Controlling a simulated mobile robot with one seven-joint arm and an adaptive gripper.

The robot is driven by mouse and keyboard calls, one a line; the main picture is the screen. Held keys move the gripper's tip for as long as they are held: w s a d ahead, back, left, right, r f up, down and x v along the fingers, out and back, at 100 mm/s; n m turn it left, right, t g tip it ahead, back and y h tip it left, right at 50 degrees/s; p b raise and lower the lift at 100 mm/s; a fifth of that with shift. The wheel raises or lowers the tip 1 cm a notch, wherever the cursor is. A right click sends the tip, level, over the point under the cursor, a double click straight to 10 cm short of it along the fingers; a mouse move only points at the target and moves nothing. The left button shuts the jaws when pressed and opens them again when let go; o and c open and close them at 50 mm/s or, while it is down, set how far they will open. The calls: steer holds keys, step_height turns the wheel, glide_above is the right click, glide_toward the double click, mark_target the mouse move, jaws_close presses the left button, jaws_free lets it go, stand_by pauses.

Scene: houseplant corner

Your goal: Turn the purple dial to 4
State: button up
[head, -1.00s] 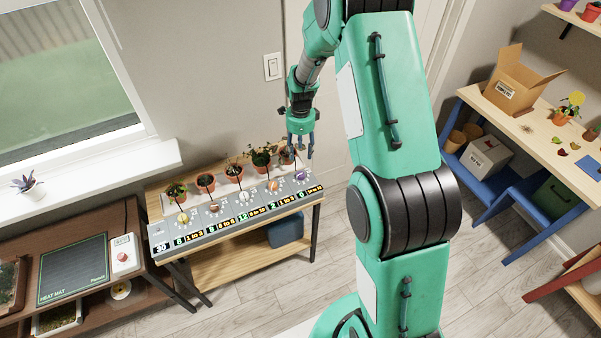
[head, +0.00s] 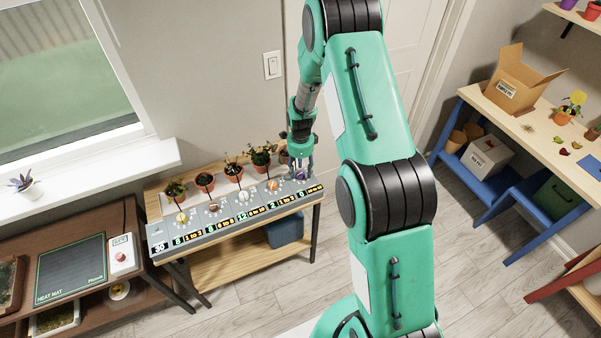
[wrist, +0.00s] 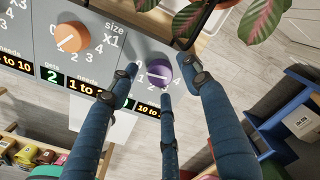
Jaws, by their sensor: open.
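The purple dial (wrist: 160,69) sits on the grey panel (wrist: 112,55) in the wrist view, with white numbers around its lower edge. A pale pointer mark shows on its left side, towards the 1; its exact setting is hard to tell. My gripper (wrist: 163,78) is open, with its three blue fingers spread around the dial and a gap visible on either side. I cannot tell whether any finger touches it. In the head view my gripper (head: 301,170) is low over the panel's right end and mostly hides the dial.
An orange dial (wrist: 71,37) is left of the purple one. Potted plants (head: 261,156) stand along the panel's back edge; leaves (wrist: 265,15) hang close to my right finger. A heat mat (head: 72,268) lies on the brown bench at left. Open floor lies right of the panel's table.

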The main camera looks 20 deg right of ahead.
steer(key=shift+f, duration=0.55)
steer(key=c, duration=1.2)
steer(key=shift+o, duration=0.2)
